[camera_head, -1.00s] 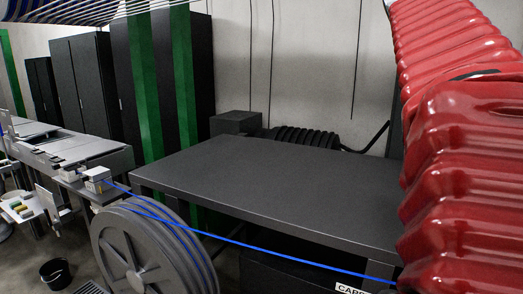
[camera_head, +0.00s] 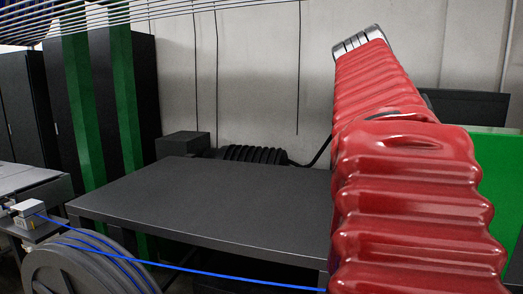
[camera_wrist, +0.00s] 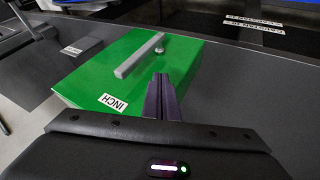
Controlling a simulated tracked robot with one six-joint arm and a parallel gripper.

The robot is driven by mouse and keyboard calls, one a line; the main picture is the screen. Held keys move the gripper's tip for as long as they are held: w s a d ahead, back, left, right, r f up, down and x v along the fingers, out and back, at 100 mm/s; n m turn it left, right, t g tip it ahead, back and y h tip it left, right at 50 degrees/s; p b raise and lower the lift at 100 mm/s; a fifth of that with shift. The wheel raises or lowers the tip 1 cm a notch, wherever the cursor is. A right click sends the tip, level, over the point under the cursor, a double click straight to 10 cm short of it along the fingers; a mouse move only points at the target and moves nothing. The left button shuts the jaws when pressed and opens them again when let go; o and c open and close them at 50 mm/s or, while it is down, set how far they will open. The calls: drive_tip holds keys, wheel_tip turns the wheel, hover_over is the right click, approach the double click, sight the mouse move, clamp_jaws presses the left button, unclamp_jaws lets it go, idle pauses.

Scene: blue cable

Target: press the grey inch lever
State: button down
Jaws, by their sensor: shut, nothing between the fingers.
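The grey inch lever (camera_wrist: 139,56) is a bar lying across the top of a green box (camera_wrist: 185,60) in the wrist view. A white INCH label (camera_wrist: 112,102) is on the box's near left. My gripper (camera_wrist: 161,76) is shut and empty, its fingertips close to the lever's right side in the picture; I cannot tell whether they touch it. In the head view the green box (camera_head: 497,180) shows partly behind my red-sleeved arm. The lever and my gripper are hidden there.
A dark table (camera_head: 205,200) stands left of my arm, with a blue cable (camera_head: 230,276) running in front of it from a grey reel (camera_head: 80,268). A round pivot knob (camera_wrist: 160,48) sits by the lever's far end. Dark flat surface surrounds the green box.

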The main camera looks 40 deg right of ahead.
drive_tip(key=s+d+f, duration=0.3)
drive_tip(key=s+d, duration=0.1)
drive_tip(key=shift+s+d+f, duration=0.2)
drive_tip(key=shift+d+f, duration=0.05)
drive_tip(key=shift+d, duration=0.05)
idle(0.7)
